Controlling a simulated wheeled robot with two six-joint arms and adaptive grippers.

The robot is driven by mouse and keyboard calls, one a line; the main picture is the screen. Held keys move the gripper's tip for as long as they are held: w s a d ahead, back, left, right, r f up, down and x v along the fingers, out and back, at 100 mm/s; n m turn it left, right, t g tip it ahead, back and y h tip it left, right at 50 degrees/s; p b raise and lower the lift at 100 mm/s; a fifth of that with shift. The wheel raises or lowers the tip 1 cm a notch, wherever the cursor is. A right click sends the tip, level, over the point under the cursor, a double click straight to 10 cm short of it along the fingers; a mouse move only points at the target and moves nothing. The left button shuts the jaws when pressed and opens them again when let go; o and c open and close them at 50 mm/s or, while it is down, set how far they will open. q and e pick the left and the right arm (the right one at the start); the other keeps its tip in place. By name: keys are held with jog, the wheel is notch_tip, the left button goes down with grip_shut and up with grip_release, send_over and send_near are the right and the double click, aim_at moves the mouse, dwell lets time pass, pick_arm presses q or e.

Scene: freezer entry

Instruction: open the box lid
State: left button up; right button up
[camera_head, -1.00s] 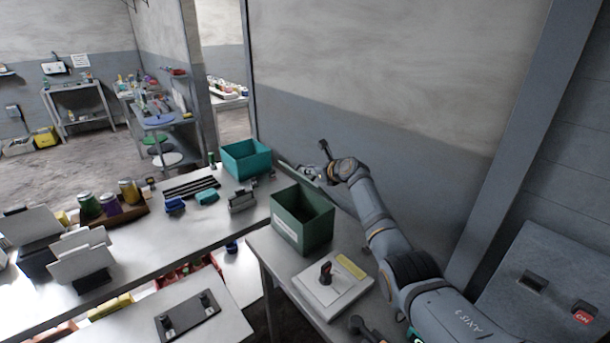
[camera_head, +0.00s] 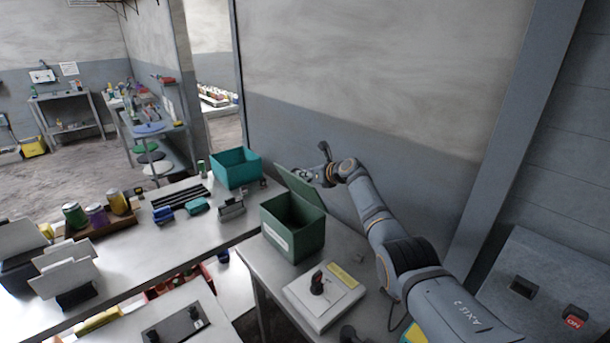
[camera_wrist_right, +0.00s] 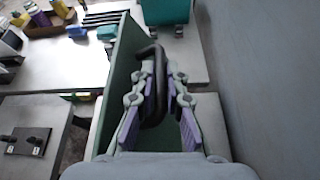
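The dark green box (camera_head: 292,240) stands on the near grey table, its top open and its inside dark. Its green lid (camera_head: 299,188) is up, leaning at the box's back edge with its broad face showing. The lid also shows edge-on in the right wrist view (camera_wrist_right: 112,78). My right gripper (camera_head: 308,173) is behind the lid. In the right wrist view my right gripper (camera_wrist_right: 163,88) has its purple-padded fingers apart, with a dark looped handle (camera_wrist_right: 159,70) between them by the lid. Firm contact on the handle cannot be made out. My left gripper is not in view.
A white plate with a dark knob (camera_head: 325,294) lies in front of the box. A teal bin (camera_head: 236,168) stands on the long table behind, with blue items and cans to its left. The wall is close on the right.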

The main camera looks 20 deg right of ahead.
jog(key=shift+o, duration=0.3)
jog(key=shift+s, duration=0.1)
jog(key=v, duration=1.2)
jog(key=shift+f, duration=0.1)
